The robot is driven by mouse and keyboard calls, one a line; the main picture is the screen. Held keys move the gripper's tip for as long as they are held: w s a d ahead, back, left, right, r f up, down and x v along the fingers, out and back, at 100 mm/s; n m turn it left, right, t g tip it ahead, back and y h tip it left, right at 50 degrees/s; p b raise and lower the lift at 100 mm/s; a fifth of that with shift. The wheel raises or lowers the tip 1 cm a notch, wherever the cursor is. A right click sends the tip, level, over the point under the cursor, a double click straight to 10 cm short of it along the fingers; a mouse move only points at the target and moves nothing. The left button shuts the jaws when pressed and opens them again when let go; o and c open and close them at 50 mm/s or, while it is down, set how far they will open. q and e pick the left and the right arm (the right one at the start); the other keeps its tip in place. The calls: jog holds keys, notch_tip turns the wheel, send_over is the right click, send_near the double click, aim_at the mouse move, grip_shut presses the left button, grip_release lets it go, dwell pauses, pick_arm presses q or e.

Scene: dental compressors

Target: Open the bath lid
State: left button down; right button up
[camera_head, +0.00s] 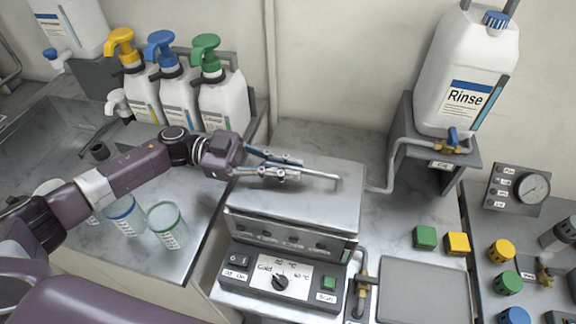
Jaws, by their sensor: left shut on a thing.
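The bath (292,238) is a metal box with a control panel on its front, standing on the counter in the middle of the head view. Its flat grey lid (300,205) lies level on top and looks closed. A thin bar handle (325,177) runs along the lid, its right end bending down to the lid. My left gripper (291,168) reaches in from the left above the lid, with its fingers shut on the left part of this handle. The fingers hide that part of the handle. My right gripper is not in view.
A Rinse canister (466,70) stands on a raised stand at right. Green (425,237) and yellow (457,243) blocks and a grey tray (424,290) lie right of the bath.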

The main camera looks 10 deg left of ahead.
pick_arm(q)
jog(key=w+r+n+p, duration=0.1)
jog(key=r+n+p, duration=0.1)
jog(key=shift+w+r+p, duration=0.1)
jog(key=shift+p, duration=0.2)
jog(key=shift+w+r+n+p, duration=0.4)
jog(key=shift+w+n+p, duration=0.1)
jog(key=shift+n+p, duration=0.2)
jog(key=shift+w+r+n+p, duration=0.45)
jog(key=shift+w+n, duration=0.25)
jog(key=shift+n, duration=0.2)
jog(key=shift+w+r, duration=0.15)
jog(key=shift+w, duration=0.4)
